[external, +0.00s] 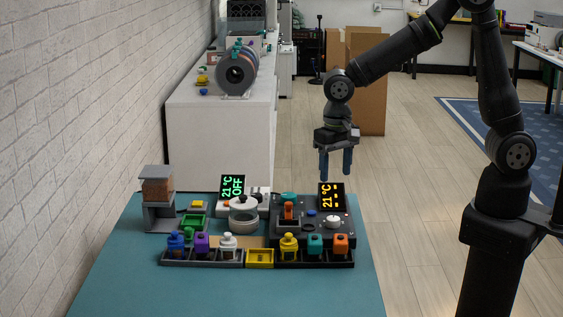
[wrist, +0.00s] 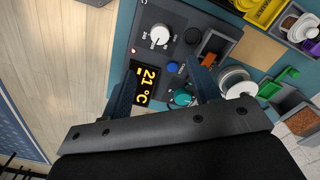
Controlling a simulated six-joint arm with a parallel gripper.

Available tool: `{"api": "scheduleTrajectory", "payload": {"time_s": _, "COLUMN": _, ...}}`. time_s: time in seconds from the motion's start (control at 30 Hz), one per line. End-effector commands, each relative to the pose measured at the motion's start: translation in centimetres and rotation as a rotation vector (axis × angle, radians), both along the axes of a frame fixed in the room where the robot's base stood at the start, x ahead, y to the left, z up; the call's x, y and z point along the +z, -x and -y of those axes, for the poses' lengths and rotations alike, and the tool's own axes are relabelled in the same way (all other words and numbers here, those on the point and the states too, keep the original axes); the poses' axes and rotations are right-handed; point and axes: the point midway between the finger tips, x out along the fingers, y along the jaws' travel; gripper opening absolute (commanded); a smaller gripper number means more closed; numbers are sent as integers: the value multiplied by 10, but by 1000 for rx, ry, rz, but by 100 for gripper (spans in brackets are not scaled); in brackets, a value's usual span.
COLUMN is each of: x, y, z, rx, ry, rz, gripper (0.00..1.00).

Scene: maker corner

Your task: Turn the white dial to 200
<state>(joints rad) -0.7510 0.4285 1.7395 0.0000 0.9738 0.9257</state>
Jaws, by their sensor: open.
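The white dial (external: 333,222) sits on the black control box (external: 262,228), at the right of its top, in front of the display. In the wrist view the white dial (wrist: 160,36) is near the top, clear of the fingers, with small marks around it that are too small to read surely. The box's display (external: 331,196) shows 21 °C in orange; it also shows in the wrist view (wrist: 147,86). My gripper (external: 335,172) is open and empty, pointing down, above and behind the box. Its fingers (wrist: 164,82) flank the display and a teal knob (wrist: 182,98).
An orange lever (external: 288,211), a blue button (external: 311,213) and the teal knob share the box. A rack of several coloured bottles and blocks (external: 229,243) lies in front. A white round pot (external: 243,213) and a green-lit display (external: 232,187) stand left. Space above the dial is clear.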

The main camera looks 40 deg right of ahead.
Motion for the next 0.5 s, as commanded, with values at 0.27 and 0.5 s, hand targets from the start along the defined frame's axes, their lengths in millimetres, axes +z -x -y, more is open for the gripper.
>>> {"api": "scheduleTrajectory", "payload": {"time_s": 0.27, "x": 40, "y": 0, "z": 0, "rx": 0, "ry": -1, "rz": 1, "gripper": 56}}
{"api": "scheduleTrajectory", "payload": {"time_s": 0.5, "x": 45, "y": 0, "z": 0, "rx": 0, "ry": 0, "rz": 0, "gripper": 56}}
